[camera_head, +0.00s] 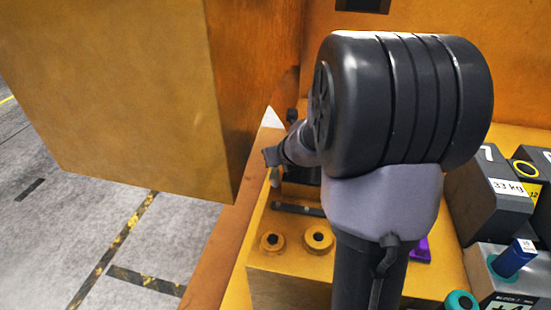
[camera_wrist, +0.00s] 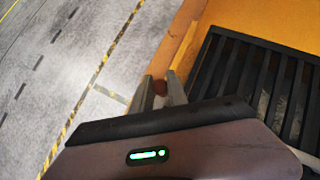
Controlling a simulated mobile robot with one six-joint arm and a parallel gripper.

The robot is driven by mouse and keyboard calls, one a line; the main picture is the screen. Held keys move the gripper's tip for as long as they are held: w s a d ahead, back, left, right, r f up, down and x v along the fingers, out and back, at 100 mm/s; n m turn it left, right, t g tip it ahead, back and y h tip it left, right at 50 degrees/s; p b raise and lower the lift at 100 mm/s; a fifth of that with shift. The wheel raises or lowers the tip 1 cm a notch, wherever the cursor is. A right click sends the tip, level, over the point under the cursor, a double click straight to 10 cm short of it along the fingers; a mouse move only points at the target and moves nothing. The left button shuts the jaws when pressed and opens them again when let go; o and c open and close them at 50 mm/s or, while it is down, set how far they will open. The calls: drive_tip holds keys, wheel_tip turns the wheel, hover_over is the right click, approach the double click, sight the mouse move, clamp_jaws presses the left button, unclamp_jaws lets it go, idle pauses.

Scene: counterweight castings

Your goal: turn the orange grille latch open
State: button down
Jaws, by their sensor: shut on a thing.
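In the wrist view the two grey fingers of my gripper (camera_wrist: 159,78) stand close around a small reddish-orange piece, which I take to be the latch (camera_wrist: 160,87). Only a little of it shows between the fingers, so its turn angle cannot be told. The dark slatted grille (camera_wrist: 248,75) lies to the right of the fingers, set in an orange-yellow surface. In the head view my own arm covers the latch and the grille.
In the head view a large orange block (camera_head: 110,90) stands at the left. Two brass-coloured round pieces (camera_head: 318,238) and a dark bar (camera_head: 298,209) sit below my arm. Dark weights (camera_head: 488,195) and a blue-topped piece (camera_head: 515,257) crowd the right. Grey floor (camera_head: 90,225) is open at lower left.

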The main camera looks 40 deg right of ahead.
drive_tip(key=c, duration=1.3)
unclamp_jaws()
drive_tip(key=p+v, duration=0.9)
drive_tip(key=v, duration=0.8)
drive_tip(key=shift+r, duration=0.2)
drive_tip(key=shift+s, duration=0.15)
